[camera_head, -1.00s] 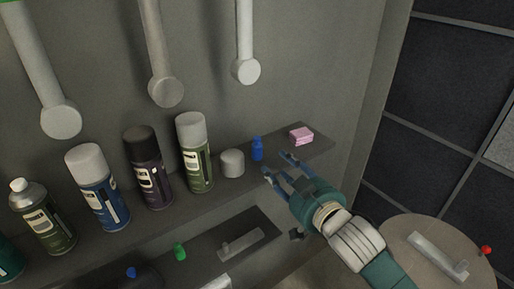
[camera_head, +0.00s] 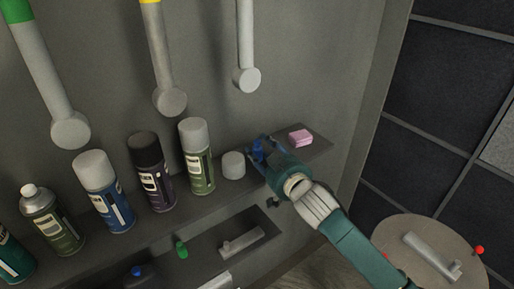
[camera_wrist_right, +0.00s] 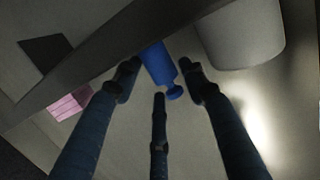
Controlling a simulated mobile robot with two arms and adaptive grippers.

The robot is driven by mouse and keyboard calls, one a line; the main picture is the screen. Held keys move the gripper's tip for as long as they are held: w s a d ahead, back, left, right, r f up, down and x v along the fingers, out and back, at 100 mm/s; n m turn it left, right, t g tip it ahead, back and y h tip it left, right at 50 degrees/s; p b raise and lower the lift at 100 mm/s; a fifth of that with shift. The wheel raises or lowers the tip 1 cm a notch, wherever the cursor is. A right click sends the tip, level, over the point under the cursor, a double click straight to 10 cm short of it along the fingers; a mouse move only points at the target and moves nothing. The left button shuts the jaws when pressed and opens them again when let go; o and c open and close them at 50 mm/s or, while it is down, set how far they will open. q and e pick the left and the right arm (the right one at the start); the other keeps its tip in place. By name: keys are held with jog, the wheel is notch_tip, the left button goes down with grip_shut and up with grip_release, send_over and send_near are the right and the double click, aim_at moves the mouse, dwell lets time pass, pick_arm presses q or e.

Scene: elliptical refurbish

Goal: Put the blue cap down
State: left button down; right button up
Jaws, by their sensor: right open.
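A small blue piece with a narrow knob, which I take for the blue cap (camera_head: 258,150), stands on the upper shelf (camera_head: 320,150) between a pale grey cap and a pink block. My right gripper (camera_head: 262,154) is at it, with its fingers open on either side. In the right wrist view the blue cap (camera_wrist_right: 160,64) lies between the spread fingertips (camera_wrist_right: 161,80); gaps show beside them, and I cannot tell whether any finger touches it. My left gripper is not in view.
The pale grey cap (camera_head: 233,165) and spray cans (camera_head: 197,155) stand left of the blue cap. The pink block (camera_head: 300,137) is to its right. A green piece (camera_head: 181,249) and another blue piece (camera_head: 137,271) sit lower. A round table (camera_head: 400,228) is at right.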

jog(key=c, duration=0.5)
jog(key=shift+c, duration=0.2)
